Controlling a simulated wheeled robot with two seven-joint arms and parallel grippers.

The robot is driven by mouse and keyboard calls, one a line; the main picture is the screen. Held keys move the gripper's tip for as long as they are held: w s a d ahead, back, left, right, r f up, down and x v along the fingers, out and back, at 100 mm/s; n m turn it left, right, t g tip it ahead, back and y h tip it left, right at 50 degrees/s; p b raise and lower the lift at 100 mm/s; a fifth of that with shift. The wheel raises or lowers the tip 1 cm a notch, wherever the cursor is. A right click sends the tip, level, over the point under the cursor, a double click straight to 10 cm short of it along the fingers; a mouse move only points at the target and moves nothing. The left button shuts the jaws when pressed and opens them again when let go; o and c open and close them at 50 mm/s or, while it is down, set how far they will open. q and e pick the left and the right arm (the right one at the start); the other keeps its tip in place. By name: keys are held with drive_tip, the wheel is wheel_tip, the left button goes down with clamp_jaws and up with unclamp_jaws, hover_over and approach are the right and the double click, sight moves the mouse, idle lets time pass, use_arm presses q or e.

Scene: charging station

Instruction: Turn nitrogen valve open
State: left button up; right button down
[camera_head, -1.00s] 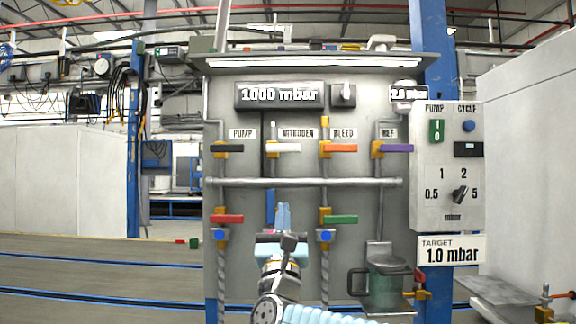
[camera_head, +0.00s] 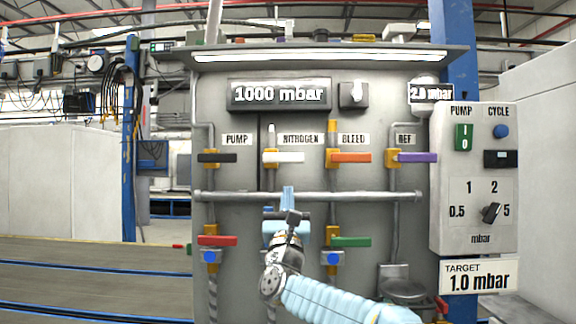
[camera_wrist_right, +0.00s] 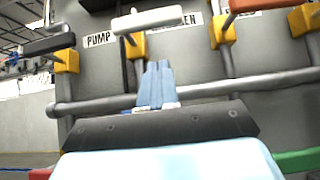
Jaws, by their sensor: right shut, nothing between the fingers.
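The nitrogen valve has a white lever handle (camera_head: 290,157) lying horizontal under the NITROGEN label (camera_head: 300,139), on a yellow body (camera_head: 269,158). In the right wrist view the white handle (camera_wrist_right: 147,18) is at the top, with its yellow body (camera_wrist_right: 135,45) below. My right gripper (camera_head: 288,190) is shut and empty, its blue fingers pointing up. It is below the nitrogen valve, apart from the handle. In the right wrist view the closed fingertips (camera_wrist_right: 157,64) appear just under the valve body. My left gripper is not in view.
A grey horizontal pipe (camera_head: 350,196) crosses the panel near my fingers. The black pump handle (camera_head: 216,158) and orange bleed handle (camera_head: 351,158) flank the nitrogen valve. Red (camera_head: 217,240) and green (camera_head: 350,242) handles are lower. A switch box (camera_head: 473,225) stands at the right.

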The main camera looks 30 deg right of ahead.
sight(284, 158)
use_arm(q)
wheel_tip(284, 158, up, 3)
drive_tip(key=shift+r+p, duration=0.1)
drive_tip(key=shift+p, duration=1.05)
use_arm(e)
drive_tip(key=r, duration=0.5)
drive_tip(key=shift+w+d, duration=0.25)
drive_tip(key=shift+w, duration=0.15)
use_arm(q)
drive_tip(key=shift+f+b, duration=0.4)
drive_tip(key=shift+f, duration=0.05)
use_arm(e)
drive_tip(key=shift+d+n+t+y, duration=0.1)
drive_tip(key=shift+n+t+y, duration=0.4)
drive_tip(key=shift+n+y, duration=0.4)
